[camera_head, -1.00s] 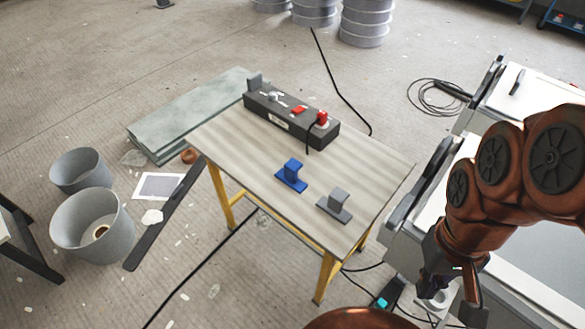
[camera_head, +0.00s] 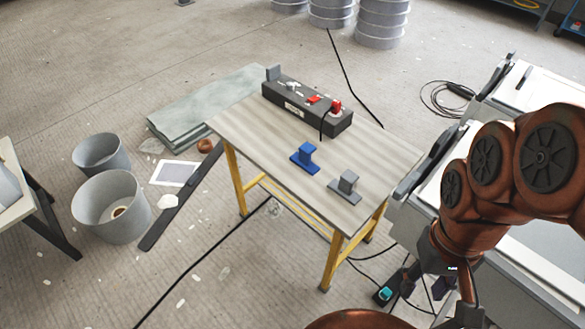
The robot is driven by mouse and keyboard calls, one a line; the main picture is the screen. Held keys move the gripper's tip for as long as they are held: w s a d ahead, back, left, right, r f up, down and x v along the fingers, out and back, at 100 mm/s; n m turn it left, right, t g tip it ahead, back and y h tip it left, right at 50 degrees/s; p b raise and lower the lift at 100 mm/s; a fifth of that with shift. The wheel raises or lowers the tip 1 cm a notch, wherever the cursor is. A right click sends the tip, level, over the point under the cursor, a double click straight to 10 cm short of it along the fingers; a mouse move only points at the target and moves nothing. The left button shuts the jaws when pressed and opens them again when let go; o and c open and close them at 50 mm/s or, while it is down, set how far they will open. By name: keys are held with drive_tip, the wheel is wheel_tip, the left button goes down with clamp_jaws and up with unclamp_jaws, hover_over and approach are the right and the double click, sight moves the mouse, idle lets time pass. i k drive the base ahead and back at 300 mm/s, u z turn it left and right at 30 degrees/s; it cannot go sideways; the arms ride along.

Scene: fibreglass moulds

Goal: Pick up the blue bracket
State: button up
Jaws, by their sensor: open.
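My gripper (camera_head: 440,296) hangs low at the right of the view, below my copper-coloured arm, beyond the table's right end and well apart from the blue bracket. Its fingers are partly hidden and dark, and I see nothing held between them.
A dark box with red parts and a cable (camera_head: 305,107) sits along the table's back edge. White machines (camera_head: 455,170) stand close to the table's right side. Grey buckets (camera_head: 112,207) and stacked slabs (camera_head: 190,115) are on the floor to the left.

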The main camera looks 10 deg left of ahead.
sight(302, 158)
drive_tip(key=u, duration=0.5)
drive_tip(key=k, duration=1.05)
drive_tip(key=u, duration=1.3)
drive_tip(key=i, duration=0.7)
drive_tip(key=u, duration=0.7)
drive_tip(key=i, duration=0.75)
drive_tip(key=z, duration=0.75)
drive_tip(key=i, duration=0.65)
drive_tip(key=z, duration=0.65)
